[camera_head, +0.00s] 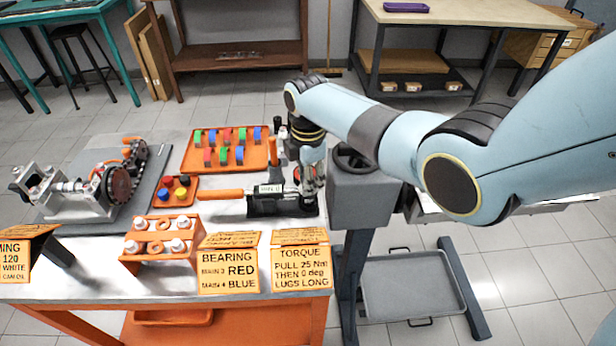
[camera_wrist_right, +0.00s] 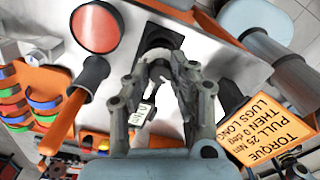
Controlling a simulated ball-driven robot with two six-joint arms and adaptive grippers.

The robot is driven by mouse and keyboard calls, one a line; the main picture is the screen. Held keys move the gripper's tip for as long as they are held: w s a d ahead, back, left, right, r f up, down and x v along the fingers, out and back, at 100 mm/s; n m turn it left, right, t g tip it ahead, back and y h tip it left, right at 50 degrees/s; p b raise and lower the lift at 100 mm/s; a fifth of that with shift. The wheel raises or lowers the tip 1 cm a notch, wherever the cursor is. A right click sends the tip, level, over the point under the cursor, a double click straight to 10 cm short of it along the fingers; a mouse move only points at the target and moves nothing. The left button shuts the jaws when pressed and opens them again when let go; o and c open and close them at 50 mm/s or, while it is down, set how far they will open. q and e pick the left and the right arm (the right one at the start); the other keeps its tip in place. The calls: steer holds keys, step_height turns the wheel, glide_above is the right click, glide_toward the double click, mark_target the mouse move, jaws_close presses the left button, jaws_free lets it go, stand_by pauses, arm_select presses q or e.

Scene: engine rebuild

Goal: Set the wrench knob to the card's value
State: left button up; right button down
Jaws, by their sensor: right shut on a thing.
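The torque card (camera_head: 302,270) stands at the table's front right edge and reads "PULL 25 Nm THEN 0 deg LUGS LONG"; it also shows in the right wrist view (camera_wrist_right: 265,130). The wrench, with an orange handle (camera_head: 215,194), lies behind the cards and points left from a black block (camera_head: 283,207). A small white readout tag (camera_head: 271,188) is beside my gripper; its digits are hard to read. My right gripper (camera_head: 312,182) is at the block's right end. In the wrist view its fingers (camera_wrist_right: 160,75) are shut around a small pale knob, partly hidden by them. My left gripper is out of view.
An orange tray (camera_head: 245,155) of coloured bearing pieces lies behind the wrench. The bearing card (camera_head: 228,272) and an orange rack (camera_head: 140,247) stand left of the torque card. A grey pedestal (camera_head: 360,200) stands right of the table.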

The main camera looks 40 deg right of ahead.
stand_by(0.4)
steer(key=c, duration=1.1)
jaws_free()
step_height(320, 180, up, 12)
